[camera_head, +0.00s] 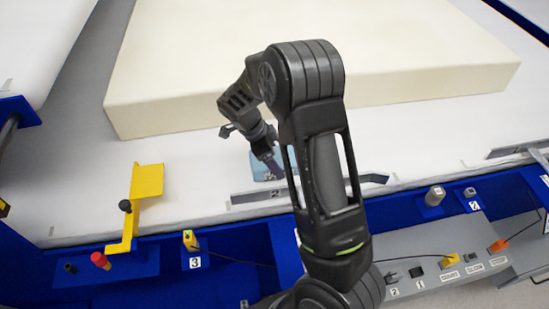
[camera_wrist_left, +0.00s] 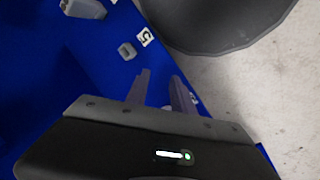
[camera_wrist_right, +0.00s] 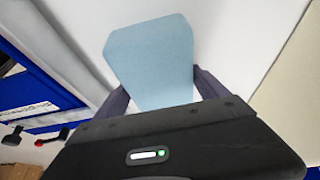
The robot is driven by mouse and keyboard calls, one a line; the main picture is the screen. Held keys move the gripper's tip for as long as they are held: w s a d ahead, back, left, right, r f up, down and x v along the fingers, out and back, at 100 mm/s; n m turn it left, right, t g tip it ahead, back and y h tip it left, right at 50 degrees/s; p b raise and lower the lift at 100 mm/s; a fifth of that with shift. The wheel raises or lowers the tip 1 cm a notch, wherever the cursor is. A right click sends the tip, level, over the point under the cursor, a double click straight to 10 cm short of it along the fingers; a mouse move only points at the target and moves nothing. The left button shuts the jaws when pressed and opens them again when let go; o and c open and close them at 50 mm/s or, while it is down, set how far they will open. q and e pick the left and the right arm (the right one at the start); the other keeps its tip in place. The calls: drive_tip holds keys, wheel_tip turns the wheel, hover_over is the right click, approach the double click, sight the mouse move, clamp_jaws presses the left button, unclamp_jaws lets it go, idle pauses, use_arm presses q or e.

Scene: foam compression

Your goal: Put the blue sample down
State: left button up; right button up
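The blue sample (camera_head: 258,165) is a light blue block low over the white surface, just behind a grey metal strip. In the right wrist view the sample (camera_wrist_right: 155,60) sits between the two fingers of my right gripper (camera_wrist_right: 160,88), which appear to touch its sides. In the head view my right gripper (camera_head: 267,158) reaches down onto it, and my arm hides part of it. I cannot tell whether the sample touches the surface. My left gripper (camera_wrist_left: 162,88) is outside the head view; its fingers are apart and empty, above a blue panel and grey floor.
A large cream foam block (camera_head: 200,90) lies behind the sample. A grey metal strip (camera_head: 258,195) and a yellow bracket (camera_head: 147,182) stand along the front edge. A grey control panel (camera_head: 430,275) is at front right. White surface is free left of the sample.

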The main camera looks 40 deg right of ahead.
drive_tip(key=o, duration=0.3)
use_arm(q)
drive_tip(key=shift+r, duration=0.2)
use_arm(e)
drive_tip(key=shift+r, duration=0.2)
use_arm(q)
drive_tip(key=r+p, duration=0.1)
drive_tip(key=p, duration=0.1)
drive_tip(key=r+p, duration=0.4)
drive_tip(key=shift+s+a+r, duration=0.15)
drive_tip(key=shift+s, duration=0.25)
use_arm(e)
drive_tip(key=v, duration=1.2)
drive_tip(key=shift+f, duration=0.1)
